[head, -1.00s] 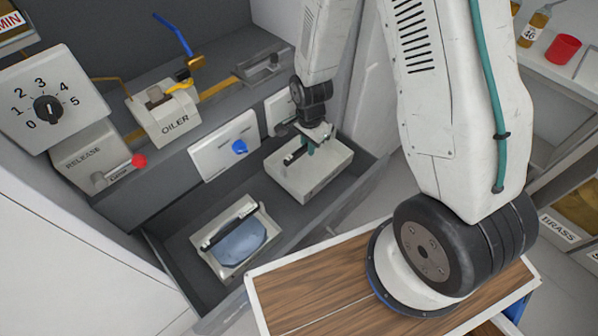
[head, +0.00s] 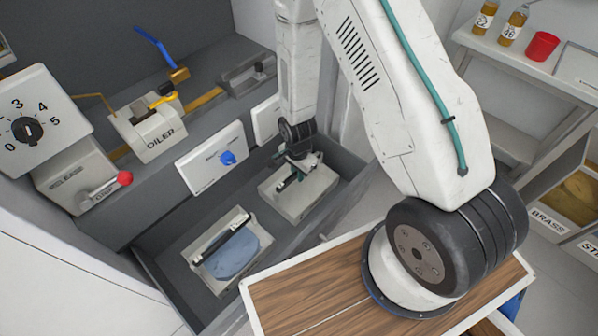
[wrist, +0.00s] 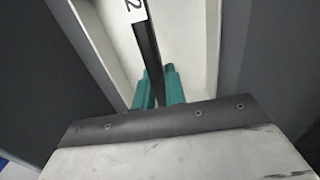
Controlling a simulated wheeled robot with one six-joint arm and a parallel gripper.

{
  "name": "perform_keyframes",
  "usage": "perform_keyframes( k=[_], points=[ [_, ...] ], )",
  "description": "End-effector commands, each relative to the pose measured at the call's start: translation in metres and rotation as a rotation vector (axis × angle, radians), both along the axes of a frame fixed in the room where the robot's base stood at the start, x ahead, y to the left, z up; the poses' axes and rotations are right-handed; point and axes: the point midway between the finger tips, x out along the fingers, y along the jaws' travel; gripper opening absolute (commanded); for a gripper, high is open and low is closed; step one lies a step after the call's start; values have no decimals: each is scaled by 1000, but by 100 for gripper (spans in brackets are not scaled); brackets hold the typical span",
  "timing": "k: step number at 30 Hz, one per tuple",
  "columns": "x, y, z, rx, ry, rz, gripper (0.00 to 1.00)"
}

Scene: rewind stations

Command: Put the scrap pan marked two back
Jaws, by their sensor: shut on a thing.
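The scrap pan marked two (head: 309,200) is a pale, shallow pan at the right end of the grey drawer. In the wrist view its dark handle bar carries a white label reading 2, and its pale floor (wrist: 190,40) looks empty. My gripper (head: 287,182) is over this pan, its teal fingers shut on the handle bar; the fingers also show in the wrist view (wrist: 160,88). Whether the pan rests fully on the drawer floor I cannot tell. A second pan (head: 208,277) with a blue-grey piece in it sits at the drawer's left end.
The grey drawer (head: 284,248) has raised walls close around both pans. A panel with a blue knob (head: 228,158) and the oiler (head: 148,128) stand behind it. My wood-topped deck is in front. A shelf with bottles and a red cup (head: 542,46) is at right.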

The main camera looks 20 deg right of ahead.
Motion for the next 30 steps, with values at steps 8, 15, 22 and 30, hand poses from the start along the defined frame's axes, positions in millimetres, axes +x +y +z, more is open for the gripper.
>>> perform_keyframes(
  k=[8, 15, 22, 30],
  points=[
    [0, -1, -3, 0, 1, 0, 34],
    [0, -1, -2, 0, 1, -1, 34],
    [1, -1, 18, 0, -3, 0, 34],
    [1, 0, 72, 0, -3, 0, 34]
  ],
)
